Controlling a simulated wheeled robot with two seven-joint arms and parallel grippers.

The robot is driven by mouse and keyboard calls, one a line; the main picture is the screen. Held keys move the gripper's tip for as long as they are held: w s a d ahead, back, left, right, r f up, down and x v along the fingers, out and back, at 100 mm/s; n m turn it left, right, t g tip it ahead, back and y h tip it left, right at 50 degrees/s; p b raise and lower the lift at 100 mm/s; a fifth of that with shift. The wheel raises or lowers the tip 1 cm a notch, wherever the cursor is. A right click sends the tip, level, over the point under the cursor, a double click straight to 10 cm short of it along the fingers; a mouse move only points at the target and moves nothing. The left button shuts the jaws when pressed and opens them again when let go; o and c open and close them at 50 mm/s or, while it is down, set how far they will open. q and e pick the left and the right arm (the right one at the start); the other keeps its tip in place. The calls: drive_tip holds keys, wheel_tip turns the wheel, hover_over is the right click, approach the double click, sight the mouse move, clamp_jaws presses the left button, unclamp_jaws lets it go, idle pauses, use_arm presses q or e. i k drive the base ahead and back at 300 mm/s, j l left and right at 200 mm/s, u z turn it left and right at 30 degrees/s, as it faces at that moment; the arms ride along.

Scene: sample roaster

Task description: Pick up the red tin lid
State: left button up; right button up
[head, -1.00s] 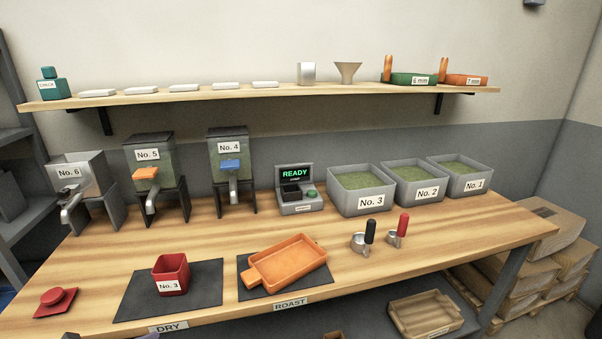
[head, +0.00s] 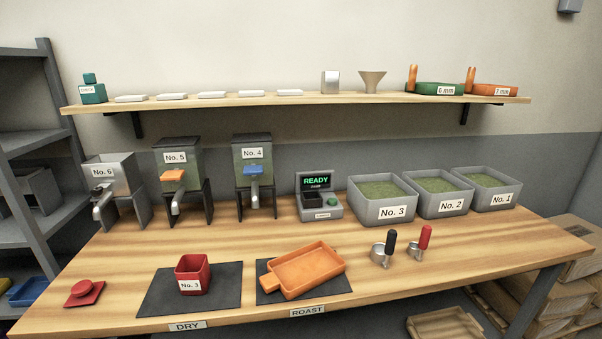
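The red tin lid (head: 84,293) lies flat on the wooden table at its front left, with its round knob facing up. It is apart from the dark mat to its right. A red square tin (head: 193,275) labelled No. 3 stands open on that mat, above the DRY label. Neither of my grippers shows in the head view.
An orange tray (head: 305,270) lies on the ROAST mat. Two scoops (head: 383,250) stand right of it. Hoppers No. 6, No. 5 and No. 4 (head: 253,165) and a READY device (head: 319,196) stand behind. The table (head: 120,250) around the lid is clear.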

sight(85, 292)
drive_tip(key=u, duration=1.65)
